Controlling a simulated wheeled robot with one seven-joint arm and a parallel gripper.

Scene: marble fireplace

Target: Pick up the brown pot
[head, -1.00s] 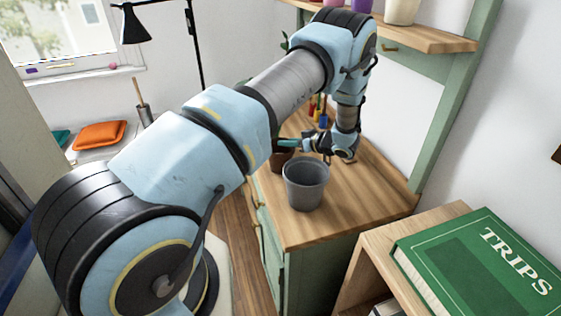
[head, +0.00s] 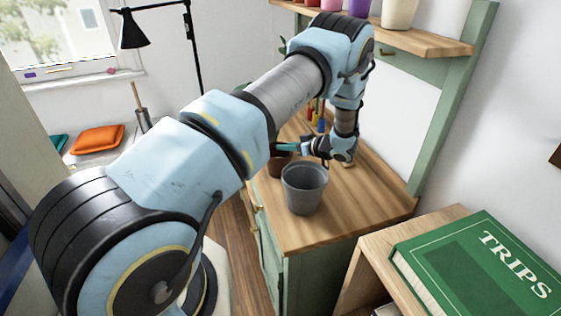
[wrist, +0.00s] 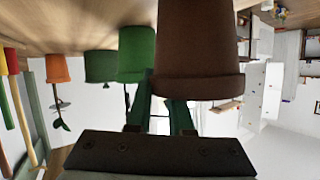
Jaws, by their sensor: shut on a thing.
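The brown pot (head: 278,166) is on the wooden worktop, behind and left of the grey pot, partly hidden by my arm in the head view. In the wrist view, which shows the scene upside down, the brown pot (wrist: 199,45) is large and close, with its rim toward my gripper. My gripper (head: 283,147) is at the pot's rim, with its teal fingers (wrist: 163,100) shut on the pot. The rim hides part of the fingers. Whether the pot's base is clear of the worktop cannot be told.
The grey pot (head: 303,188) stands close by at the front. In the wrist view, a green pot (wrist: 137,55), a darker green pot (wrist: 101,66) and an orange pot (wrist: 57,69) stand nearby. A shelf (head: 430,42) is above. The worktop's front right (head: 355,205) is clear.

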